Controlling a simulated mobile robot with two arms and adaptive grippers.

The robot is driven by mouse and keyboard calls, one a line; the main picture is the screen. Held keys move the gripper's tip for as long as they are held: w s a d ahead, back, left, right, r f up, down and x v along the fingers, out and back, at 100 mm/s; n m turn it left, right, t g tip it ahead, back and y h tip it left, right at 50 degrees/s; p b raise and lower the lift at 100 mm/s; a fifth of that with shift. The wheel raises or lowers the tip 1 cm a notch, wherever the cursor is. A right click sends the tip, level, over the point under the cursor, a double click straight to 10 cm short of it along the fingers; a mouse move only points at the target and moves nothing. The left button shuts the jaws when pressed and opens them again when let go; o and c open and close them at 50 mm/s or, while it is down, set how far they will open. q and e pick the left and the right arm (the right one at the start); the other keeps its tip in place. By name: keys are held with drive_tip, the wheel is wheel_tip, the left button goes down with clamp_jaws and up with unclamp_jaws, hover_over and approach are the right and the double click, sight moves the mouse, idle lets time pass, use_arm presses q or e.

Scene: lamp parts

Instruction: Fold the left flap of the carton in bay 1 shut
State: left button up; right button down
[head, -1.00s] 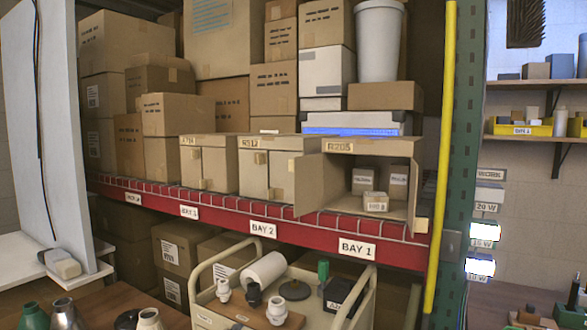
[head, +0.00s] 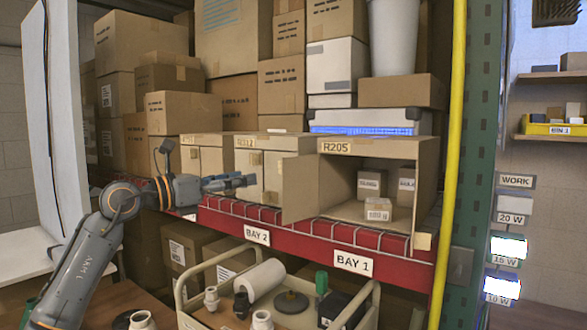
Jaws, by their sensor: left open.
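The carton marked R205 (head: 370,147) stands open-fronted on the red shelf above the BAY 1 label. Its left flap (head: 300,188) stands swung outward from the left side of the opening. Its right flap (head: 426,210) is also open, seen nearly edge-on. Small boxes sit inside the carton. My left gripper (head: 246,182) is open and empty, in front of the R312 carton and to the left of the left flap, with a gap between them. My right gripper is not in view.
The R312 carton (head: 260,153) stands left of R205, with its flaps closed. A cart (head: 190,318) with lamp parts stands below the shelf. A yellow pole (head: 453,150) and green rack post (head: 481,150) bound the right side.

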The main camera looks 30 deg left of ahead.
use_arm(q)
drive_tip(key=a+r+y, duration=0.1)
drive_tip(key=a, duration=0.1)
drive_tip(key=p, duration=0.7)
hover_over(297, 188)
drive_tip(key=s+a, duration=0.3)
drive_tip(key=s, duration=0.1)
drive_tip(key=shift+w, duration=0.2)
drive_tip(key=shift+a, duration=0.1)
clamp_jaws()
